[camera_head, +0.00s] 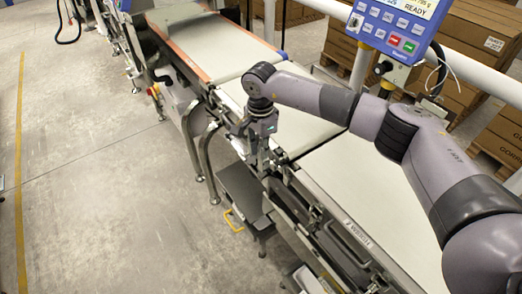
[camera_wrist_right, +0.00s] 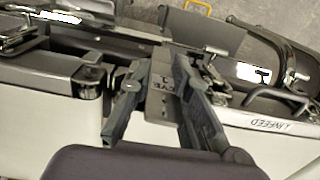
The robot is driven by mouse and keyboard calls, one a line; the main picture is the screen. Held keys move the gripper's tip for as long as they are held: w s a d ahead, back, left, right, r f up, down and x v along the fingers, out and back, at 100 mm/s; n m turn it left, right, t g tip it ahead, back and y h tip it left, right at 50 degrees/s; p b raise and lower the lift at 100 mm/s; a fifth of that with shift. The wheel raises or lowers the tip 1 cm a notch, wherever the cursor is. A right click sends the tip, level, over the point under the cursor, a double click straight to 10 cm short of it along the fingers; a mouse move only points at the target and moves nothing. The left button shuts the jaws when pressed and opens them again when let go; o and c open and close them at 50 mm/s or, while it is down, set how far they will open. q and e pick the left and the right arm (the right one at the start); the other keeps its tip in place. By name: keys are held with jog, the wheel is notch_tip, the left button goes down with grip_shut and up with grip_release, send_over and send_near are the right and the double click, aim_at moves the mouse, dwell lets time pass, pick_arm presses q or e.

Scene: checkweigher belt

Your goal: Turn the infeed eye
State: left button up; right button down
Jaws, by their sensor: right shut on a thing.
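The infeed eye (camera_wrist_right: 163,100) is a grey block with dark "EYE" lettering on the side rail of the belt in the right wrist view. My right gripper (camera_wrist_right: 157,78) has one finger on each side of it and is shut on it. In the head view my right gripper (camera_head: 262,160) points down at the near edge of the conveyor, and the arm hides most of the eye there. An upside-down "INFEED" label (camera_wrist_right: 270,122) is on the pale side plate right of the fingers. My left gripper is not in view.
Pale belts (camera_head: 362,190) run along the machine. A blue control panel (camera_head: 397,22) showing "READY" stands at the upper right. A grey bin-like box (camera_head: 240,190) with a yellow handle (camera_head: 234,220) sits below the gripper. Open floor (camera_head: 90,170) lies at left.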

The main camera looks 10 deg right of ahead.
jog(key=shift+w+r, duration=0.2)
jog(key=shift+r, duration=0.05)
jog(key=c, duration=1.9)
grip_release()
jog(key=o, duration=0.5)
jog(key=shift+f, duration=0.15)
jog(key=shift+o, duration=0.2)
notch_tip(320, 180, up, 12)
